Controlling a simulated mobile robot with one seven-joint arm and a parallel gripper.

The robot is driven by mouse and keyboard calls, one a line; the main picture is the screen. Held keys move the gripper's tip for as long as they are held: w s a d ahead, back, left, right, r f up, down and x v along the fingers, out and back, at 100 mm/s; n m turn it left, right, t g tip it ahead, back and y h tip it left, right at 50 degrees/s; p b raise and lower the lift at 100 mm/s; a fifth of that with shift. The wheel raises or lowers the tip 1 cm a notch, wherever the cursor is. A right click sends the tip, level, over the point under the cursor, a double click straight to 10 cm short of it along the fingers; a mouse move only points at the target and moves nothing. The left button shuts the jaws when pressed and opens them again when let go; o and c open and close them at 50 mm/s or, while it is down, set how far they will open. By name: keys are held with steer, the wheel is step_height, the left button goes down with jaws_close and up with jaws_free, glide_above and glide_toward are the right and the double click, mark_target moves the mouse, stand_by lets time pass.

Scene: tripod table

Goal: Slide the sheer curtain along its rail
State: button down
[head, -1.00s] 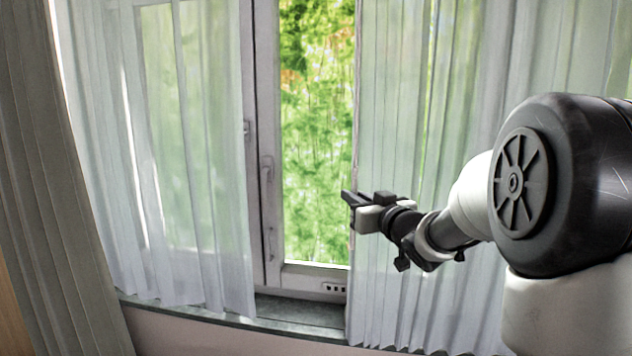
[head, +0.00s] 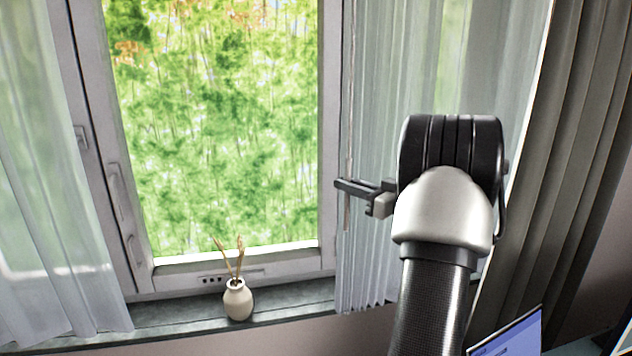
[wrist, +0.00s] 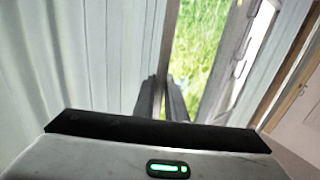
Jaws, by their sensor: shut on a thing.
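The right sheer curtain (head: 375,100) hangs in narrow folds at the right side of the window. A thin brownish draw rod (head: 348,130) hangs along its left edge. My gripper (head: 352,187) is shut on this rod at about mid-height of the view. In the wrist view the rod (wrist: 165,50) runs down between my two dark fingers (wrist: 161,95), with the sheer curtain (wrist: 95,50) to the left. The rail is out of view above. My arm hides part of the curtain.
The left sheer curtain (head: 40,170) hangs at the left. The window (head: 220,120) between shows greenery. A vase with dry stems (head: 238,300) stands on the sill (head: 180,325). A grey heavy curtain (head: 565,150) hangs at the right, with a laptop screen (head: 510,335) below.

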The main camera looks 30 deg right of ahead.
steer(key=shift+s+d, duration=0.25)
steer(key=shift+d, duration=0.45)
steer(key=shift+s+d, duration=0.2)
steer(key=shift+d, duration=0.45)
steer(key=shift+s+d, duration=0.25)
steer(key=shift+d, duration=0.45)
steer(key=shift+r, duration=0.1)
steer(key=c, duration=1.8)
jaws_free()
steer(key=shift+w, duration=0.1)
steer(key=b+v, duration=0.1)
steer(key=v, duration=1.6)
steer(key=shift+s+b, duration=0.25)
steer(key=shift+b, duration=0.1)
steer(key=shift+w+a, duration=0.1)
